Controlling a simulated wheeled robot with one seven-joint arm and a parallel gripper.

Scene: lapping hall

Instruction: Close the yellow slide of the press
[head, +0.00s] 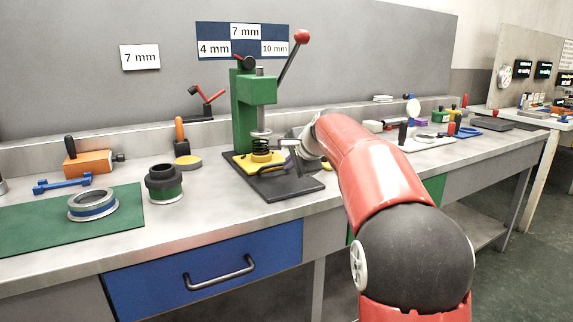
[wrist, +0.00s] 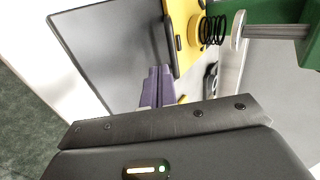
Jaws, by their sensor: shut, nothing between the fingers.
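The green press (head: 243,108) stands on a dark base plate (head: 290,188) on the bench. Its yellow slide (head: 247,165) sticks out low at the front, under the black spring and ram, with a dark handle bar on its front edge. In the wrist view the yellow slide (wrist: 187,50) is at top centre, beside the spring. My gripper (head: 288,163) is at the right of the slide, low over the base plate. In the wrist view its purple fingers (wrist: 156,85) are together and empty, close to the slide's handle edge. I cannot tell whether they touch it.
A black and green ring part (head: 164,185) and a yellow-topped disc (head: 188,162) stand left of the press. A green mat (head: 120,207) with a ring lies farther left. A tray with tools (head: 425,142) lies to the right. The bench front before the press is clear.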

